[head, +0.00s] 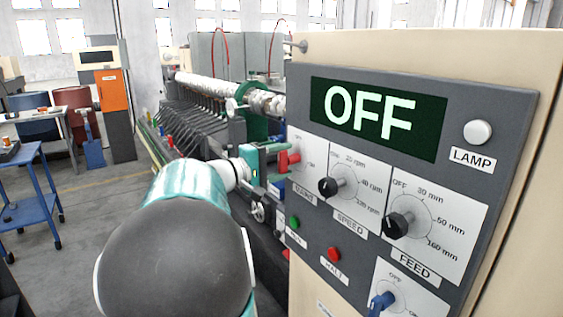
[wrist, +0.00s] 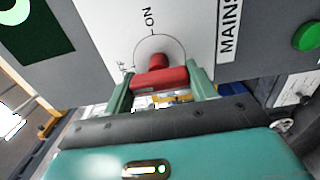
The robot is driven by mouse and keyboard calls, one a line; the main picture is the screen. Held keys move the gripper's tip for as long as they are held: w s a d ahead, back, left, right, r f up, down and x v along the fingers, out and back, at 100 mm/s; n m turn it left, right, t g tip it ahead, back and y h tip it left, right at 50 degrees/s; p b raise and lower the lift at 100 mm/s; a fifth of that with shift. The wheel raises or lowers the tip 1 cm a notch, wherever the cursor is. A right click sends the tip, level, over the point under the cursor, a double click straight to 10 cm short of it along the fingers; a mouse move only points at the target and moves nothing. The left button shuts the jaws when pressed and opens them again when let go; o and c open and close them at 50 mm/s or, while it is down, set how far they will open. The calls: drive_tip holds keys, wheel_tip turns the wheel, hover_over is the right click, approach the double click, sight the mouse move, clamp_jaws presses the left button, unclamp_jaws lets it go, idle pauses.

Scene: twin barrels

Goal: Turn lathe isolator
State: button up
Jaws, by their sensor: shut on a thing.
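The lathe isolator is a red handle (head: 289,160) on the panel's plate labelled MAINS, at the panel's left edge in the head view. In the wrist view the red handle (wrist: 160,78) lies crosswise in front of a round dial marked ON and OFF, its left end towards the OFF mark. My gripper (head: 276,158) has its green fingers on the handle's two ends; they also show in the wrist view (wrist: 160,84). The display (head: 375,118) reads OFF. My arm hides the lower left of the head view.
The grey control panel (head: 455,103) also carries a black speed knob (head: 329,187), a black feed knob (head: 398,225), a blue switch (head: 382,301), a green button (head: 295,222) and a red button (head: 334,254). A blue trolley (head: 48,208) stands far left on open floor.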

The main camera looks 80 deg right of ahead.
drive_tip(key=o, duration=1)
drive_tip(key=v, duration=1.3)
drive_tip(key=shift+w+a, duration=0.3)
drive_tip(key=w+a+f+n+t+y, duration=0.3)
drive_tip(key=a+f+t, duration=0.3)
drive_tip(key=a, duration=0.5)
drive_tip(key=w+a+f+n+t+y, duration=0.2)
drive_tip(key=w+a+f+t+y, duration=0.15)
drive_tip(key=a+f+t, duration=0.55)
drive_tip(key=a+n+y, duration=0.1)
drive_tip(key=a+y, duration=0.1)
drive_tip(key=a, duration=0.6)
drive_tip(key=a+n+t+y, duration=0.1)
drive_tip(key=a+y, duration=0.1)
drive_tip(key=a, duration=0.6)
drive_tip(key=a+f+n+t+y, duration=0.1)
drive_tip(key=a+y, duration=0.2)
drive_tip(key=a, duration=0.5)
drive_tip(key=shift+w, duration=0.4)
